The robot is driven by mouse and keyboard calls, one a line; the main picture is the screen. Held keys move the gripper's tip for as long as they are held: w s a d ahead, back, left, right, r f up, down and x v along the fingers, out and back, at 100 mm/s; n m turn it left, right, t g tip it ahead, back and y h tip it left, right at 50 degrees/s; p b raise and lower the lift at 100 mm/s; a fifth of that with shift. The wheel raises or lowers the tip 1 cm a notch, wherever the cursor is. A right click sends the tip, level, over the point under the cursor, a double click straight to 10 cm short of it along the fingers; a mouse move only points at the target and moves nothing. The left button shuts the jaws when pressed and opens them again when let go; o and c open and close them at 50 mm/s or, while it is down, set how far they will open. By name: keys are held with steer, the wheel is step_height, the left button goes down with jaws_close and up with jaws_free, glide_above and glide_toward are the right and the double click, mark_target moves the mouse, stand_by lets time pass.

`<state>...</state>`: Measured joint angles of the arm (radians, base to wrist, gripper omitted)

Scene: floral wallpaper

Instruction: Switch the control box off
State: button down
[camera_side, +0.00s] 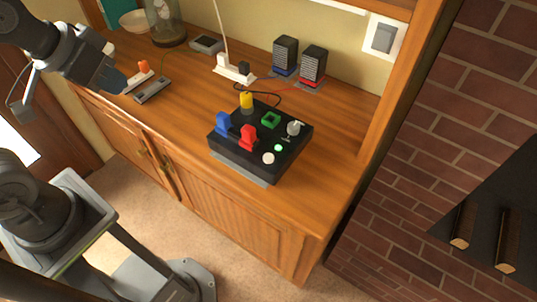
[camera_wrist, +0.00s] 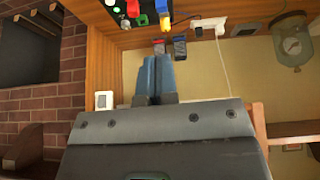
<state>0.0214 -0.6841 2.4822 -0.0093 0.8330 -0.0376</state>
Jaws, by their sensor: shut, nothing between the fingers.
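The black control box (camera_side: 233,152) sits on the wooden cabinet top. It carries a blue switch (camera_side: 223,122), a red switch (camera_side: 248,137), a yellow knob (camera_side: 246,101), a green square part (camera_side: 270,119), a grey knob (camera_side: 293,128), a bright green round light (camera_side: 278,148) and a white round button (camera_side: 268,158). In the wrist view, the box is cut off at the top edge, with its red (camera_wrist: 133,8) and yellow (camera_wrist: 165,22) parts showing. My gripper (camera_wrist: 156,60) is shut and empty, its blue fingers together. In the side view it is at upper left, apart from the box.
Two small speaker-like blocks (camera_side: 285,54) and a white power strip (camera_side: 234,74) with cables stand behind the box. A glass jar (camera_side: 165,22), a bowl (camera_side: 134,20) and a grey device (camera_side: 152,90) are at the left. Bare wood lies left of the box.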

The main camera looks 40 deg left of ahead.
steer(key=w+d+f+n+h, duration=0.1)
steer(key=w+d+f, duration=0.15)
steer(key=w, duration=0.45)
steer(key=n+t+h, duration=0.2)
steer(key=n+t, duration=0.1)
steer(key=n, duration=0.1)
glide_above(266, 155)
step_height(266, 155, down, 14)
steer(key=shift+d+f, duration=0.1)
steer(key=shift+d, duration=0.05)
steer(key=shift+f, duration=4.4)
steer(key=shift+f, duration=0.1)
steer(key=shift+f, duration=0.3)
